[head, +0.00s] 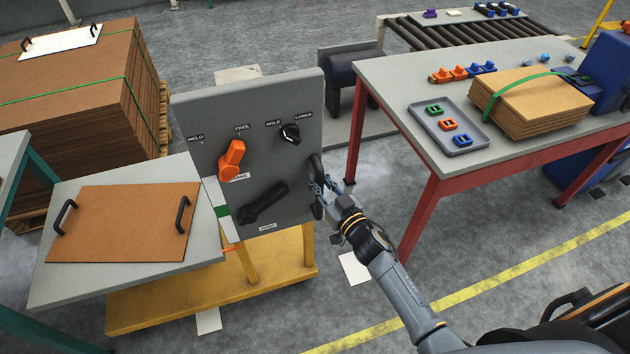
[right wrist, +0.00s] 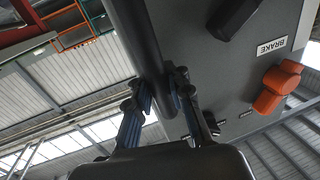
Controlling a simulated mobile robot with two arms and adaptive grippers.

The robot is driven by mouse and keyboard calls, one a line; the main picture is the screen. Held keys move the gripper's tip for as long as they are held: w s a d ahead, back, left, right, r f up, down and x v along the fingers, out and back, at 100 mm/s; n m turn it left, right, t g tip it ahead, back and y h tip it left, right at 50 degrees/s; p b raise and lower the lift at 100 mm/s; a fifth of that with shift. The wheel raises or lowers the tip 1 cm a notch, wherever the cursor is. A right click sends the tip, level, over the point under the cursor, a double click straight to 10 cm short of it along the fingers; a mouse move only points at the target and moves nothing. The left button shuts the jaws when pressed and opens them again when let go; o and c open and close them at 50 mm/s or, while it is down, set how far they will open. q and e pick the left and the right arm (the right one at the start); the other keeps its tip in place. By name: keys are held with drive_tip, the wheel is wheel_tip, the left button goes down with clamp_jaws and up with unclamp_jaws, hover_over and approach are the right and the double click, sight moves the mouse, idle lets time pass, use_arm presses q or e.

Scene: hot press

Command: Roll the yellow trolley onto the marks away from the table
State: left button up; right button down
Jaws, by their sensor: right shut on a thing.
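The yellow trolley (head: 205,292) stands left of the red-legged table (head: 372,72), with a grey top (head: 130,277) and an upright grey control panel (head: 250,104). Its orange brake lever (head: 231,160) points up toward the FREE label; it also shows in the right wrist view (right wrist: 276,87). My right gripper (head: 318,187) is shut on the black handle bar (right wrist: 137,50) at the panel's right edge. White floor marks show by the trolley's right side (head: 355,268), below its base (head: 209,320) and behind the panel (head: 237,74). My left gripper is out of view.
A brown board (head: 124,223) with two black handles lies on the trolley top. A strapped stack of brown boards (head: 80,90) stands behind left. A teal-legged table (head: 12,152) is close at the left. Grey floor is open between the trolley and the yellow line (head: 480,287).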

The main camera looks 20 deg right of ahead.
drive_tip(key=d+b, duration=0.4)
drive_tip(key=d, duration=2.6)
drive_tip(key=shift+w+f, duration=0.3)
drive_tip(key=c, duration=1.5)
unclamp_jaws()
drive_tip(key=shift+d, duration=0.1)
drive_tip(key=shift+c, duration=0.2)
drive_tip(key=o, duration=0.3)
drive_tip(key=shift+s+d+r+h, duration=0.1)
drive_tip(key=shift+s+h, duration=0.05)
drive_tip(key=shift+h, duration=0.15)
drive_tip(key=v, duration=1.2)
drive_tip(key=shift+d, duration=0.1)
